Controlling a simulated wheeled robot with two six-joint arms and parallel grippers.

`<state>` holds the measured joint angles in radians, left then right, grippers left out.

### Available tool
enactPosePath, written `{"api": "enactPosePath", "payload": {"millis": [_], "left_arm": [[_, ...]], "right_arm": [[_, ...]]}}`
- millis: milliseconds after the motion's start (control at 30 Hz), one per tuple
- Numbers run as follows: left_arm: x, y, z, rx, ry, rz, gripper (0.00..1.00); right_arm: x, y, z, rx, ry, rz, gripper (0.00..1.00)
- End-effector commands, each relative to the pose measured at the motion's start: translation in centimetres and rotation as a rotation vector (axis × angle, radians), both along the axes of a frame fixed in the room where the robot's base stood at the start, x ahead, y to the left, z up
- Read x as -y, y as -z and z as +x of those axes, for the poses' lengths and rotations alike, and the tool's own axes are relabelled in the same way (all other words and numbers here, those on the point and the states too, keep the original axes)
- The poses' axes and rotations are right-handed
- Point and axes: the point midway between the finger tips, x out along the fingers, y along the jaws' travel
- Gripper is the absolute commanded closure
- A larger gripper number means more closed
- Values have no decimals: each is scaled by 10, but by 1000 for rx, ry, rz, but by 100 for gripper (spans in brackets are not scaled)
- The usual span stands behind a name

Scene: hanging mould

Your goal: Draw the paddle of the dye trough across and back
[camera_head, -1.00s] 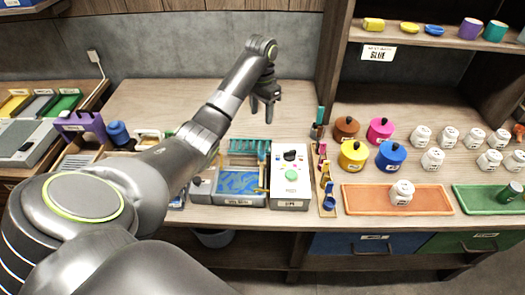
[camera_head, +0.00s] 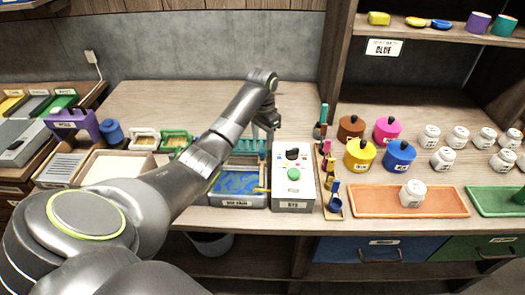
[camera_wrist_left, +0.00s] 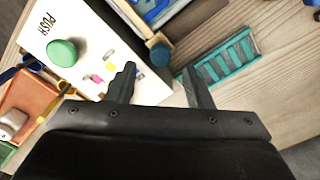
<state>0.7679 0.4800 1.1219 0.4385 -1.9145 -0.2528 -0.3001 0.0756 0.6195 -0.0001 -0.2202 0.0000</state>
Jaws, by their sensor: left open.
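The dye trough (camera_head: 238,183), a grey box with blue dye in it, stands at the counter's front edge, partly behind my left arm. A yellow piece (camera_head: 262,190) shows at its right side; I cannot tell whether this is the paddle. My left gripper (camera_head: 270,128) is open and empty, above the counter behind the trough and the white control box (camera_head: 293,190). In the left wrist view, the open fingers (camera_wrist_left: 158,76) are near a round blue knob (camera_wrist_left: 160,54) beside the trough's edge (camera_wrist_left: 128,12). My right gripper is not in view.
A teal rack (camera_head: 250,146) stands just behind the trough. The control box has a green button (camera_head: 293,174) and a black knob (camera_head: 292,154). Several lidded pots and white jars stand to the right, with an orange tray (camera_head: 380,202). The back of the counter is clear.

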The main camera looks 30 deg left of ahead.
Motion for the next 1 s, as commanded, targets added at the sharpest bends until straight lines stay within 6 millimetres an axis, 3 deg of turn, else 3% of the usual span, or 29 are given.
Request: {"api": "enactPosePath", "payload": {"millis": [133, 300, 667, 1000], "left_arm": [[0, 26, -1, -4, -1, -1, 53], [0, 44, 0, -1, 0, 0, 53], [0, 50, 0, 0, 0, 1, 53], [0, 50, 0, 1, 0, 1, 95]], "right_arm": [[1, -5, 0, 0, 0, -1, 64], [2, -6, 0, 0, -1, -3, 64], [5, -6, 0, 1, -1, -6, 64], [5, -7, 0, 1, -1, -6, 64]]}}
